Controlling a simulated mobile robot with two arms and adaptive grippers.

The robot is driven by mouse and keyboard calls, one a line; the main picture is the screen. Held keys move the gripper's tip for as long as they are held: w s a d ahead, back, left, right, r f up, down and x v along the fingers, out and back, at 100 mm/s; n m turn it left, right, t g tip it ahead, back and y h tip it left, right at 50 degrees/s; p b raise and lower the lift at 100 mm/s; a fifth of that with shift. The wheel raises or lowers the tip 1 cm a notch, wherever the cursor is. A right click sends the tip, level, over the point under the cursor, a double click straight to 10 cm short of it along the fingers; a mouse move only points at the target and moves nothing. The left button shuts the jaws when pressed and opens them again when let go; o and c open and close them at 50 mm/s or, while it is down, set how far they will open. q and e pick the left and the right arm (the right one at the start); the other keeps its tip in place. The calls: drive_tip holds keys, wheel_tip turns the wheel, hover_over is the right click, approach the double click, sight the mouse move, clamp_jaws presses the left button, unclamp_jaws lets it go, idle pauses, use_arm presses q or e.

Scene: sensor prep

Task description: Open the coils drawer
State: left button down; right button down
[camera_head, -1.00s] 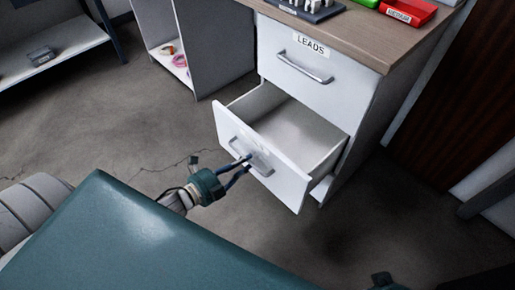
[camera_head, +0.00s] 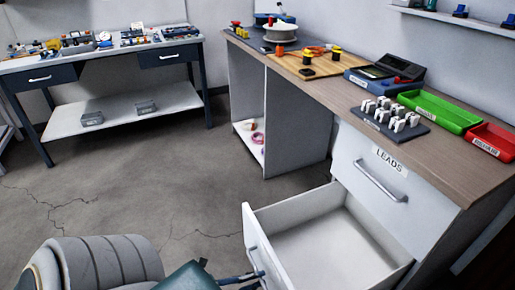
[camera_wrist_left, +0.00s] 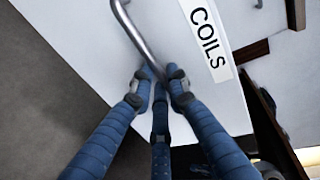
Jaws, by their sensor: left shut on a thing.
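The coils drawer (camera_head: 258,236) stands pulled out below the drawer marked LEADS (camera_head: 385,190), and the inside that shows is empty. In the left wrist view its white front carries the label COILS (camera_wrist_left: 207,40) beside a metal bar handle (camera_wrist_left: 135,38). My left gripper (camera_wrist_left: 160,78) is shut on the handle, its blue fingers close together at the bar's end. In the head view my left gripper (camera_head: 254,275) shows only partly at the bottom edge, in front of the drawer. My right gripper is not in view.
The wooden counter (camera_head: 325,88) above holds a green tray (camera_head: 440,112), a red tray (camera_head: 493,141) and a dark block with white pieces (camera_head: 390,120). A workbench (camera_head: 100,60) stands at the back left. The floor left of the drawer is clear.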

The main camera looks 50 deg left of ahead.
use_arm(q)
drive_tip(key=c, duration=1.7)
unclamp_jaws()
drive_tip(key=v, duration=1.2)
